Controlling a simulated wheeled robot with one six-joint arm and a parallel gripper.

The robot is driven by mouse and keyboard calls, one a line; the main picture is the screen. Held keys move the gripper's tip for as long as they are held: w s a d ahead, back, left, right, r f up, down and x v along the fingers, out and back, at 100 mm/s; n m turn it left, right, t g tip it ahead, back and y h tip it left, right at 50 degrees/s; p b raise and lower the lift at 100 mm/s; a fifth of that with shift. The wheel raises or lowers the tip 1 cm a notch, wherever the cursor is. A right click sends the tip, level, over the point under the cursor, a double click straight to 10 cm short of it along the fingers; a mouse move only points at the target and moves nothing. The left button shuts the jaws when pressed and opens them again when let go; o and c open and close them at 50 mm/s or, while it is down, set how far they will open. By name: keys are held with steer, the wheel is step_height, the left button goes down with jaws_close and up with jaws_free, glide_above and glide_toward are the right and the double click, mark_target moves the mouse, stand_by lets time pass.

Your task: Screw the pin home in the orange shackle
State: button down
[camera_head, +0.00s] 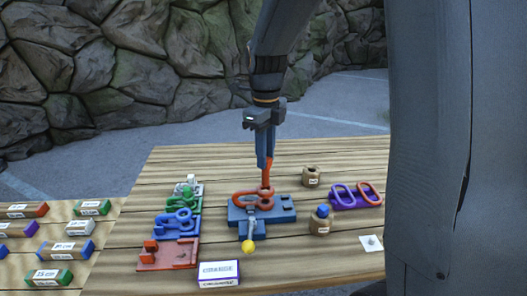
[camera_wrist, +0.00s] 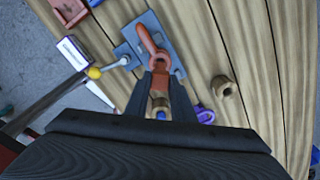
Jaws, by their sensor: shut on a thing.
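The orange shackle (camera_head: 255,200) lies on a blue-grey fixture (camera_head: 284,211) in the middle of the wooden table. It also shows in the wrist view (camera_wrist: 147,40), with a round eye nearest my fingers. My gripper (camera_head: 266,160) points down at the far side of the shackle. Its fingers (camera_wrist: 161,84) are shut on an orange-red piece, seemingly the pin (camera_head: 267,172), which stands up at the shackle. The fingers hide part of the pin, and I cannot tell how deep it sits. A lever with a yellow knob (camera_head: 247,246) extends from the fixture's near side.
Left of the fixture stand a green-and-blue holder (camera_head: 176,222) and a red one (camera_head: 168,256). To the right are a brown ring piece (camera_head: 311,177), a blue-topped brown cylinder (camera_head: 320,222) and a purple double-loop piece (camera_head: 356,195). A labelled box (camera_head: 219,273) stands in front.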

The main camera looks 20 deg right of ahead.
mark_target(265, 174)
steer(key=shift+f, duration=0.15)
steer(key=shift+f+b, duration=2.1)
steer(key=shift+f, duration=0.05)
steer(key=shift+f, duration=1.05)
steer(key=c, duration=2.3)
jaws_free()
jaws_close()
steer(key=shift+m, duration=2.5)
